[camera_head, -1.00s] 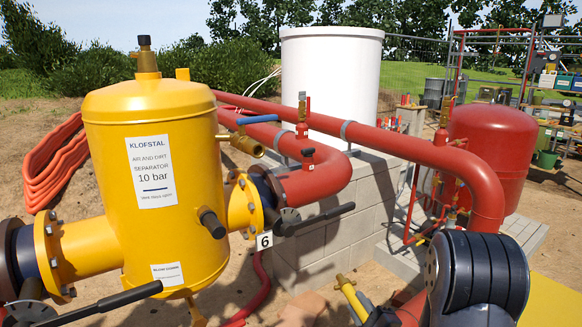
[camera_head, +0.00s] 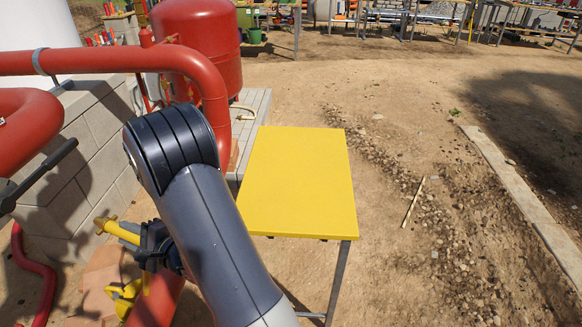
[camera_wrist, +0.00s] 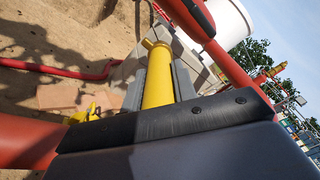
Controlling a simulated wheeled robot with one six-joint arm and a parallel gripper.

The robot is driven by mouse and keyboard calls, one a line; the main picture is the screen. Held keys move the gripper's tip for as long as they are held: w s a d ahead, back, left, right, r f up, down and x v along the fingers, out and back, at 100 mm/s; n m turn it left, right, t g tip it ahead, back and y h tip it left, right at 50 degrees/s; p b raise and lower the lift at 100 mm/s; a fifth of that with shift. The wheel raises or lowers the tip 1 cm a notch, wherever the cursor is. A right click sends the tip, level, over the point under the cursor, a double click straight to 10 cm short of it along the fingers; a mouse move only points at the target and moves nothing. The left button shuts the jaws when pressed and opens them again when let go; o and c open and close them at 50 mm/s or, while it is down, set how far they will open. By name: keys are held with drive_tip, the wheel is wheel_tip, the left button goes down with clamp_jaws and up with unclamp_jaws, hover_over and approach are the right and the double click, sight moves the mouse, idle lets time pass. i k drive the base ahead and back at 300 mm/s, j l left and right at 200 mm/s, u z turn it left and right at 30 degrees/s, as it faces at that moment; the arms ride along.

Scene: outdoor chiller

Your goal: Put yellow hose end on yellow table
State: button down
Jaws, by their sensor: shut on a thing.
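My arm hides part of the gripper.
Red pipes (camera_head: 110,60) and a red tank (camera_head: 200,45) stand at the upper left, beside a grey block wall (camera_head: 85,160). A yellow object (camera_head: 122,298) lies low, below the gripper. Open dirt ground (camera_head: 400,130) lies right of the table.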

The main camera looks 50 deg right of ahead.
sight(315, 146)
drive_tip(key=k+l, duration=0.2)
drive_tip(key=l, duration=0.2)
drive_tip(key=k+l+u, duration=0.1)
drive_tip(key=l, duration=0.25)
drive_tip(key=k+l, duration=0.55)
drive_tip(key=l, duration=0.2)
drive_tip(key=l+u, duration=0.35)
drive_tip(key=l, duration=1.9)
drive_tip(key=i+l, duration=0.4)
drive_tip(key=i+l+u, duration=0.1)
drive_tip(key=i+l, duration=0.25)
drive_tip(key=l, duration=0.3)
